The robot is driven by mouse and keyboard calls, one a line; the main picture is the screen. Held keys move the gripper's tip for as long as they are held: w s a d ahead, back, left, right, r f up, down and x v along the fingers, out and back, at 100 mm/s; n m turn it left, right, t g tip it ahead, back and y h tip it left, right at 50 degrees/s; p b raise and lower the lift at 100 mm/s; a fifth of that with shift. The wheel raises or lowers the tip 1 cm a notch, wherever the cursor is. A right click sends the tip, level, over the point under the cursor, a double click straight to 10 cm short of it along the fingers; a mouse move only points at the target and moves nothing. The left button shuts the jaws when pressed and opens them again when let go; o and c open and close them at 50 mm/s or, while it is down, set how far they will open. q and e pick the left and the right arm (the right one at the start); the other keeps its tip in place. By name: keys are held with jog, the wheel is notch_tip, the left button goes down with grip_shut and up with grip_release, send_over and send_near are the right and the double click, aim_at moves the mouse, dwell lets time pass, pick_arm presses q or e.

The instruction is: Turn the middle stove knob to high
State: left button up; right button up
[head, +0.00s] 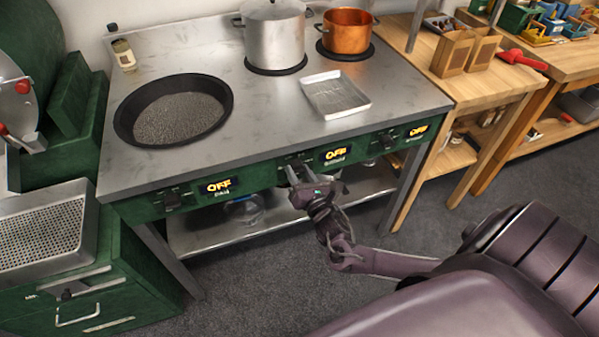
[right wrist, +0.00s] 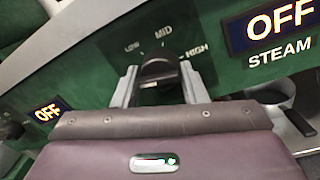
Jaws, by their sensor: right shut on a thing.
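The middle stove knob (head: 297,164) is on the green front panel, beside a display (head: 335,154) that reads OFF. In the right wrist view the knob (right wrist: 160,73) is dark, with LOW, MID and HIGH marked around it; its pointer direction is hard to tell. The nearby display (right wrist: 275,24) reads OFF above the word STEAM. My right gripper (head: 298,173) is at the panel. In the right wrist view its fingers (right wrist: 158,76) stand on either side of the knob, shut on it. My left gripper is not in view.
The left knob (head: 172,199) and right knob (head: 387,141) sit on the same panel, with displays reading OFF. A black pan (head: 122,118), a silver pot (head: 275,38), a copper pot (head: 347,32) and a metal tray (head: 337,96) stand on the stovetop. A lower shelf (head: 270,220) runs below.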

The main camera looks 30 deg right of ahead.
jog(key=m, duration=0.4)
jog(key=shift+m, duration=0.4)
jog(key=m, duration=0.4)
jog(key=m+h+p, duration=0.1)
jog(key=m, duration=0.4)
jog(key=shift+s+a+f+m, duration=0.1)
jog(key=shift+f+m, duration=0.05)
jog(key=shift+m, duration=0.15)
jog(key=shift+a+m+g+h+p, duration=0.15)
jog(key=shift+m+h+p, duration=0.35)
jog(key=shift+m, duration=4.8)
jog(key=shift+d+m+g+h+p, duration=0.1)
jog(key=shift+m+g+h+p, duration=0.25)
jog(key=shift+m, duration=4.95)
